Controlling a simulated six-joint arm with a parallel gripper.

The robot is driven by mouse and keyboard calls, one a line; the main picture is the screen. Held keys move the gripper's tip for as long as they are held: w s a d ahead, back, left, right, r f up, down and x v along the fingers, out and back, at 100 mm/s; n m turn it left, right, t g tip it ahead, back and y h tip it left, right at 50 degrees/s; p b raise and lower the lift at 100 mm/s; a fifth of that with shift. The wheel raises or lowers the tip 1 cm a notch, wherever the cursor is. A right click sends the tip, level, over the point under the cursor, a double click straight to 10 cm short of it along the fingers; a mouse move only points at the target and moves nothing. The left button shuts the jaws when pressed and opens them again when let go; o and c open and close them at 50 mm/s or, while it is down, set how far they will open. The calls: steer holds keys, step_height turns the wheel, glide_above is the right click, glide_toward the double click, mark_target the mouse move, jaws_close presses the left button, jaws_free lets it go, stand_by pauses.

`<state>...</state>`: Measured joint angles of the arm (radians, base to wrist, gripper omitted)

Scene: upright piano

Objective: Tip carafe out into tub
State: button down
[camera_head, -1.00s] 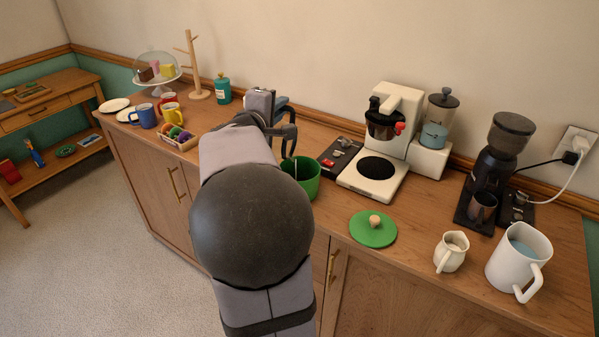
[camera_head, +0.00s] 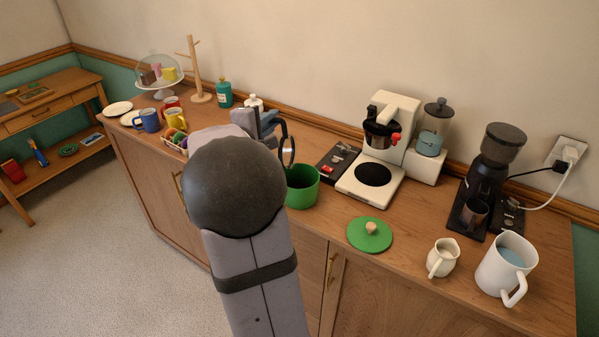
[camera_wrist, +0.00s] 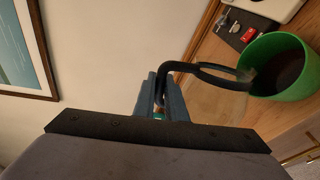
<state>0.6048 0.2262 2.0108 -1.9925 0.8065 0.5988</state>
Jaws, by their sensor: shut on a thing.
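My gripper (camera_wrist: 160,98) is shut on the black handle of the carafe (camera_wrist: 222,78). The carafe is tilted, with its dark rim towards the green tub (camera_wrist: 252,87) in the wrist view. The tub's inside looks dark; I cannot tell whether anything is flowing into it. In the head view my gripper (camera_head: 268,124) is beyond my arm, and part of the carafe (camera_head: 288,152) shows just behind and left of the tub (camera_head: 302,190). My arm hides much of the carafe. The tub stands upright on the counter.
Right of the tub are a dark tray (camera_head: 336,162), a white coffee maker (camera_head: 362,190), a green lid (camera_head: 369,236), a small jug (camera_head: 442,260) and a white pitcher (camera_head: 503,268). The wall is behind.

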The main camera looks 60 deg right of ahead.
steer(key=shift+w+p, duration=0.2)
steer(key=shift+p, duration=0.15)
steer(key=w+p, duration=0.1)
steer(key=w+n+p, duration=0.1)
steer(key=p, duration=0.1)
steer(key=w+a+p, duration=0.1)
steer(key=p, duration=0.1)
steer(key=shift+w+f+n, duration=0.25)
steer(key=shift+f+n, duration=0.05)
steer(key=shift+f, duration=0.05)
steer(key=w+a+f+n+b, duration=0.1)
steer(key=w+f+n+b, duration=0.1)
steer(key=w+f+n, duration=0.1)
steer(key=w+a+f+n+g+h+b, duration=0.1)
steer(key=w+f+n+b, duration=0.2)
steer(key=f, duration=0.4)
steer(key=w+a+f+n+g+h+b, duration=0.1)
steer(key=w+f+n+b, duration=0.2)
steer(key=w+f+n, duration=0.2)
steer(key=shift+w+f, duration=0.35)
steer(key=shift+w, duration=0.25)
steer(key=shift+w+a+f+n+h+b, duration=0.1)
steer(key=shift+w+f+n+h+b, duration=0.25)
steer(key=shift+f+n+b, duration=0.45)
steer(key=shift+r, duration=0.15)
